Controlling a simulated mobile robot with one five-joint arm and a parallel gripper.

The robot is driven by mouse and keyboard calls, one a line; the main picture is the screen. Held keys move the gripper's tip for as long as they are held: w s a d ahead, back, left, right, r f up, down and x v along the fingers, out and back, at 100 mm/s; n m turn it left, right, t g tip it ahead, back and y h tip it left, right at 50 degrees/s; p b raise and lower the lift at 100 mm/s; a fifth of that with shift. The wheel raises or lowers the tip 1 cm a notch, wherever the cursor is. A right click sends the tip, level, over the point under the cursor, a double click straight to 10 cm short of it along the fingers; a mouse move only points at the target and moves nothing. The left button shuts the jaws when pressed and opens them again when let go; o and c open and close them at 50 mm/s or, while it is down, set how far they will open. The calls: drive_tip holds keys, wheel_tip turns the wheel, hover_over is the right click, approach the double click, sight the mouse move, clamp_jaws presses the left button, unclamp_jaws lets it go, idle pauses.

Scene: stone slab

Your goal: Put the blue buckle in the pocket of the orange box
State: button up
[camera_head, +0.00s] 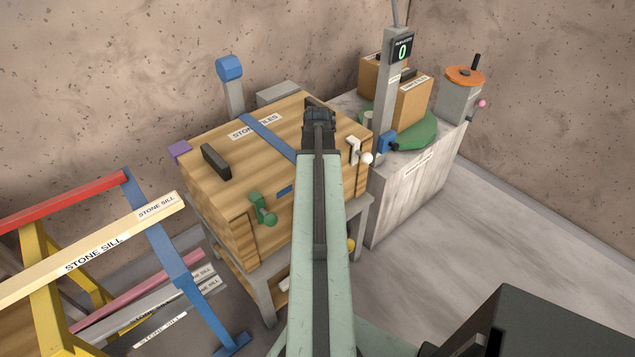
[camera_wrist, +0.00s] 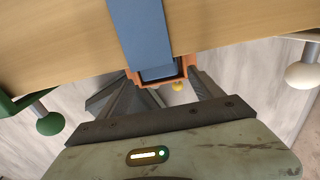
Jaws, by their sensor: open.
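A blue strap (camera_head: 268,137) runs over the top of the wooden crate (camera_head: 210,190); it also shows in the wrist view (camera_wrist: 140,30). At its lower end in the wrist view is a darker blue piece (camera_wrist: 160,73), likely the buckle. Orange walls (camera_wrist: 187,66), likely of the orange box's pocket, show around that end. I cannot tell whether the buckle is inside or only in front of them. My gripper (camera_head: 319,108) is over the crate in the head view, hiding part of it. Its open fingers (camera_wrist: 162,95) stand either side below the orange part, with nothing held between them.
A green handle (camera_head: 262,207) and a white knob (camera_head: 366,158) stick out from the crate. A dark bar (camera_head: 216,162) lies on top. A bench (camera_head: 425,180) with cartons stands right. A rack with long sills (camera_head: 90,248) stands left.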

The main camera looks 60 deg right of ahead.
wheel_tip(320, 180, up, 9)
drive_tip(key=p, duration=0.7)
drive_tip(key=shift+f, duration=0.2)
drive_tip(key=w+a+n, duration=0.4)
drive_tip(key=w, duration=0.1)
drive_tip(key=w+a+n, duration=0.4)
drive_tip(key=w+a, duration=0.1)
drive_tip(key=shift+a+n, duration=0.25)
drive_tip(key=shift+n, duration=0.05)
drive_tip(key=w+a+n, duration=0.2)
drive_tip(key=a+n, duration=0.1)
drive_tip(key=a, duration=0.1)
drive_tip(key=w+a+n, duration=0.3)
drive_tip(key=a, duration=0.1)
drive_tip(key=w+a+n, duration=0.2)
drive_tip(key=a+n, duration=0.1)
drive_tip(key=a, duration=0.1)
drive_tip(key=shift+w+a+n, duration=0.1)
drive_tip(key=shift+w+n, duration=0.2)
drive_tip(key=shift+n, duration=0.1)
drive_tip(key=w+a+n, duration=0.2)
drive_tip(key=a+n, duration=0.8)
drive_tip(key=a, duration=0.4)
drive_tip(key=w+a+n, duration=0.3)
drive_tip(key=a+n, duration=0.8)
drive_tip(key=a, duration=0.3)
